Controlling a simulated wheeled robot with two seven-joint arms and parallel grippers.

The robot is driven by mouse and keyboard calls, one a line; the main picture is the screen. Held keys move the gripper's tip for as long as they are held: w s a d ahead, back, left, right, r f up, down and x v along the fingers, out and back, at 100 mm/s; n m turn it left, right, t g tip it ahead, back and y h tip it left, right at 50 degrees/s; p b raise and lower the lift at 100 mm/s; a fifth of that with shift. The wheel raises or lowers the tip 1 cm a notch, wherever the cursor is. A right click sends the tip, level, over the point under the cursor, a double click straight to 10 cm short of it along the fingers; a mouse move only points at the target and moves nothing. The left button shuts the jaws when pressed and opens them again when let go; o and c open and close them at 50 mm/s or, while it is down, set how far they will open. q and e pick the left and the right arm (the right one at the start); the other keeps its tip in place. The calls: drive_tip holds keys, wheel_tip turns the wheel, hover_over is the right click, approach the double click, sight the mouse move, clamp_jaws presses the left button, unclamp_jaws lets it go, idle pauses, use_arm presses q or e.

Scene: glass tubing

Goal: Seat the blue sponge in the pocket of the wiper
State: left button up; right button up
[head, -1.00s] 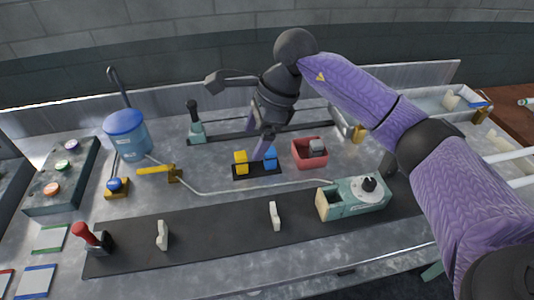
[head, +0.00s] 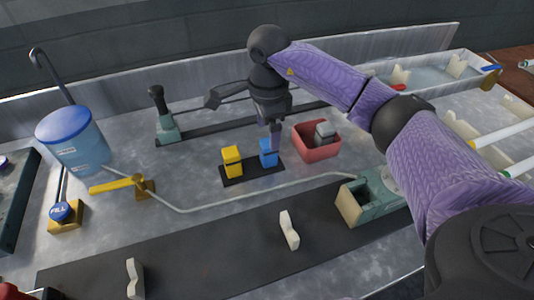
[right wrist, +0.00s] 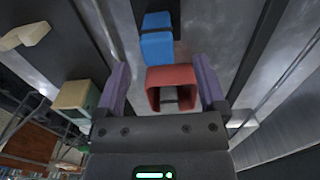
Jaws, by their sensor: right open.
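The blue sponge (head: 267,158) is a small upright block on a black mat, beside a yellow block (head: 232,162). It also shows at the top of the right wrist view (right wrist: 157,38). My right gripper (head: 276,135) is at the sponge in the head view, its fingers partly overlapping it; contact cannot be told. In the right wrist view its purple fingers (right wrist: 160,65) are spread apart and hold nothing. My left gripper is not in view.
A teal base with a black handle (head: 166,127), a yellow lever (head: 115,186) and a blue tank (head: 73,140) are at left. A thin pale tube (head: 240,198) crosses the bench.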

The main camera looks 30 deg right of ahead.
sight(268, 142)
wheel_tip(268, 142, down, 4)
drive_tip(key=shift+s+r+b, duration=0.15)
drive_tip(key=shift+b, duration=0.2)
drive_tip(key=shift+f, duration=0.25)
drive_tip(key=shift+r, duration=0.1)
drive_tip(key=c, duration=0.7)
clamp_jaws()
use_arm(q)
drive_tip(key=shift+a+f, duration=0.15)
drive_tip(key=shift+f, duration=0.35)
